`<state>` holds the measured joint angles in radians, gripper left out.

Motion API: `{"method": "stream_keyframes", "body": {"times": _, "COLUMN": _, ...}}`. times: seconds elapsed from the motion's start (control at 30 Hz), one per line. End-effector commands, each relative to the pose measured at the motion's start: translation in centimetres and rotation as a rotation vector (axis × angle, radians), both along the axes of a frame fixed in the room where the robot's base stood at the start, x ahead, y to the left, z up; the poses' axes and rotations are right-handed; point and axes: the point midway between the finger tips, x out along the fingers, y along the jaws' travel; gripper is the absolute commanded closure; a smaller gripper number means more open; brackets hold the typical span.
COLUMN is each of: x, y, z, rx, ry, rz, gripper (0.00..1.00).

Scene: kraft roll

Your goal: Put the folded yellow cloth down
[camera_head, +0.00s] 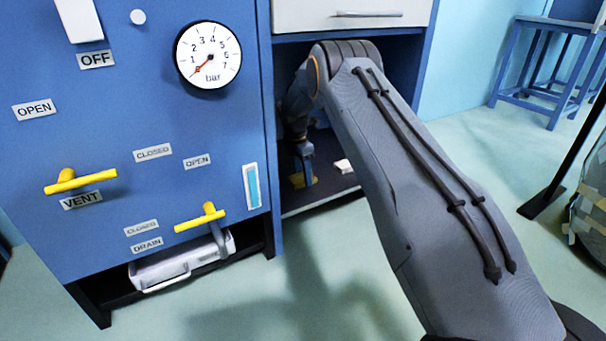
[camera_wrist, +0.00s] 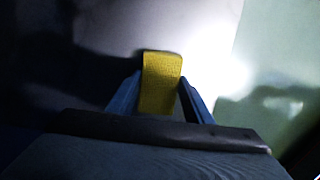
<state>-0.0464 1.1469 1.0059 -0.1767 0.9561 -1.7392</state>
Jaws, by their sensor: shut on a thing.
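The folded yellow cloth (camera_wrist: 161,80) is between the two fingers of my gripper (camera_wrist: 161,98) in the wrist view. My gripper is shut on it. The cloth is low, close to the compartment floor. I cannot tell whether it touches the floor. My arm hides part of the compartment's right side.
A small white object (camera_head: 343,166) lies on the compartment floor (camera_head: 318,194), right of the cloth. The blue panel (camera_head: 120,110) with yellow valve handles and a gauge (camera_head: 207,53) stands to the left. A white drawer (camera_head: 352,14) is above the opening. A white tray (camera_head: 180,262) sits under the panel.

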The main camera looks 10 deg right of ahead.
Motion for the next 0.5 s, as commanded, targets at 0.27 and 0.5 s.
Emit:
{"method": "stream_keyframes", "body": {"times": 0.27, "x": 0.00, "y": 0.00, "z": -0.52, "rx": 0.000, "ry": 0.000, "rz": 0.000, "gripper": 0.75}}
{"method": "stream_keyframes", "body": {"times": 0.5, "x": -0.01, "y": 0.00, "z": -0.51, "rx": 0.000, "ry": 0.000, "rz": 0.000, "gripper": 0.35}}
